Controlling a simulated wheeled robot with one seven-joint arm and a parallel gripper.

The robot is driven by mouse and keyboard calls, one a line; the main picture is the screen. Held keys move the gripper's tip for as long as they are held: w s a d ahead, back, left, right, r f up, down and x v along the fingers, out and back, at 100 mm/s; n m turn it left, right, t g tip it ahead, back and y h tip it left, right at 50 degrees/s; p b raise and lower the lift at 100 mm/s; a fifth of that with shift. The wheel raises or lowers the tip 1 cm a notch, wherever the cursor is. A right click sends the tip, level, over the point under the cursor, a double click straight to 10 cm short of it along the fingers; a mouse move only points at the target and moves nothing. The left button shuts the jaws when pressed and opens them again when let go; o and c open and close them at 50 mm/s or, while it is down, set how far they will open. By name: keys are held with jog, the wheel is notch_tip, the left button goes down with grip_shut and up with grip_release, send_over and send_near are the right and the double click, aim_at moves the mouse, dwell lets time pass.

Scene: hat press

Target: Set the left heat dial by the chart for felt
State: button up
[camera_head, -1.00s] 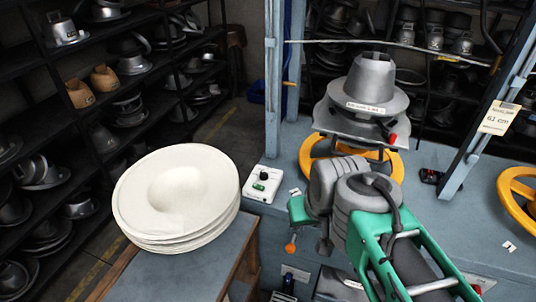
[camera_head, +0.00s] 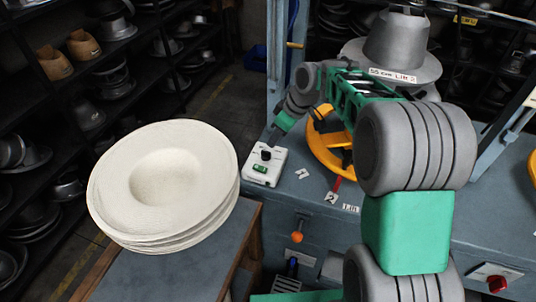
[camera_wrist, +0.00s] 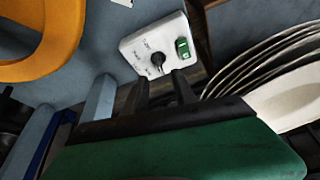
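The heat dial is a black knob (camera_head: 266,155) on a small white control box (camera_head: 252,173) at the left end of the press bench. The knob (camera_wrist: 157,60) also shows in the wrist view, with small printed labels around it that are too blurred to read. A green switch or display (camera_wrist: 183,48) sits beside the knob. My gripper (camera_head: 272,140) is just behind the box in the head view. In the wrist view its two dark fingers (camera_wrist: 162,86) are apart, close to the knob, with nothing seen between them. I cannot make out a chart for felt.
A stack of cream hat blanks (camera_head: 165,190) lies on a side table left of the bench. An orange wheel (camera_head: 330,143) and a grey hat form (camera_head: 395,45) are to the right of the box. A red knob (camera_head: 497,283) is on the bench front at lower right.

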aim_at(266, 151)
jog(key=p+x, duration=0.1)
jog(key=x, duration=0.7)
jog(key=shift+w+a+f, duration=0.1)
jog(key=shift+w+f, duration=0.05)
jog(key=shift+w, duration=0.1)
grip_shut()
